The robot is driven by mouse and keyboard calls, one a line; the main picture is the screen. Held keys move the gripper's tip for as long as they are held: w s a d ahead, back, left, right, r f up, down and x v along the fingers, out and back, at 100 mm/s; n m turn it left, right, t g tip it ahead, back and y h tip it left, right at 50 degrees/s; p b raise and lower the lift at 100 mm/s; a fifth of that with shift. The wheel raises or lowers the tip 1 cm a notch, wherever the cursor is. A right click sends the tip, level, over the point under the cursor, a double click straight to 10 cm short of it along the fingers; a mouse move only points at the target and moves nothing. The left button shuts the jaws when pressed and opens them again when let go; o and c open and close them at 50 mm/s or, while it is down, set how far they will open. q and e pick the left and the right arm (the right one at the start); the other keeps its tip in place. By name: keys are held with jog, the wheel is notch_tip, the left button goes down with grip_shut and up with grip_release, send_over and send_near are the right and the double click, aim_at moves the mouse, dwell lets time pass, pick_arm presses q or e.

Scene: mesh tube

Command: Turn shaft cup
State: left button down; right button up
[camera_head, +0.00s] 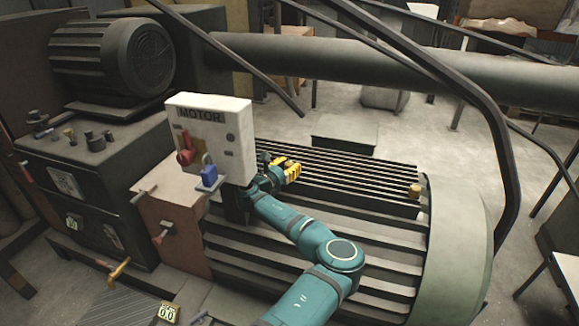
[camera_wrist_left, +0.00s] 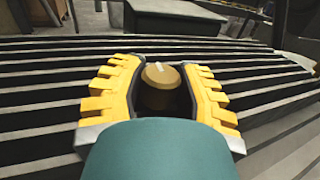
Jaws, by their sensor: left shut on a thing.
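My left gripper (camera_head: 287,168), with yellow fingers, is at the ribbed top of the large motor, just right of the white MOTOR box. In the left wrist view the gripper (camera_wrist_left: 160,68) is shut on a round brass shaft cup (camera_wrist_left: 161,75), one finger on each side. The cup has a short pale mark on its top face. Its lower part is shaded and partly hidden by my wrist. A second brass cup (camera_head: 415,189) stands free on the motor's right end. My right gripper is not in view.
The white MOTOR box (camera_head: 213,143), with a red handle (camera_head: 185,157) and a blue padlock (camera_head: 209,175), stands close left of my gripper. A dark curved rail (camera_head: 497,140) arches over the motor's right end. A thick pipe (camera_head: 400,66) runs behind. Open floor lies beyond.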

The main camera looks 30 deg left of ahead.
pick_arm(q)
jog(key=c, duration=0.6)
grip_release()
jog(key=shift+d+n+y, duration=0.1)
jog(key=shift+n+y, duration=0.2)
jog(key=shift+y, duration=0.1)
jog(key=n+y, duration=0.3)
jog(key=y, duration=0.2)
jog(key=shift+g, duration=0.3)
jog(key=n+g+y, duration=0.1)
jog(key=n+y, duration=0.1)
jog(key=y, duration=0.1)
jog(key=n+g+y, duration=0.2)
jog(key=n+y, duration=0.1)
jog(key=y, duration=0.1)
jog(key=shift+n+g+y+p, duration=0.3)
jog(key=shift+p, duration=0.1)
jog(key=v, duration=1.4)
jog(key=s+a+f+n+g+h+p, duration=0.1)
jog(key=s+a+f+n+g, duration=0.2)
jog(key=s+f, duration=0.6)
jog(key=s+a+f+n+g+p, duration=0.2)
jog(key=s+a+f+n+g, duration=0.2)
jog(key=s+f+n+g, duration=0.3)
jog(key=shift+s+a+f+n+g+h, duration=0.3)
jog(key=shift+s+f+n+h, duration=0.1)
jog(key=shift+s+f+n, duration=1.25)
